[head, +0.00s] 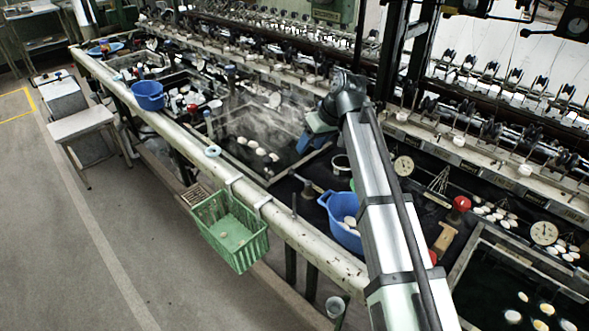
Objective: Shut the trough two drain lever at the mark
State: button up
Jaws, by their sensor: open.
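My gripper (311,137) is over the far right corner of the steaming trough (238,177), in the middle of the bench. A blue part shows at its end, and the fingers are small and partly hidden by my wrist. No held object can be made out. A thin lever-like bar (306,183) lies on the ledge to the right of this trough, below my gripper and apart from it. I cannot tell for sure whether it is the trough two drain lever. No mark or trough number is readable.
A blue basin (338,222) with cocoons stands close beside my arm. A green basket (228,235) hangs on the front rail, and a blue bucket (148,95) sits farther left. Red knobs (461,203) and dials (403,166) stand to the right.

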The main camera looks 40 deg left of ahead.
aim_at(294, 170)
jog(key=x, duration=1.3)
jog(key=shift+a, duration=0.1)
grip_shut()
dwell(0.4)
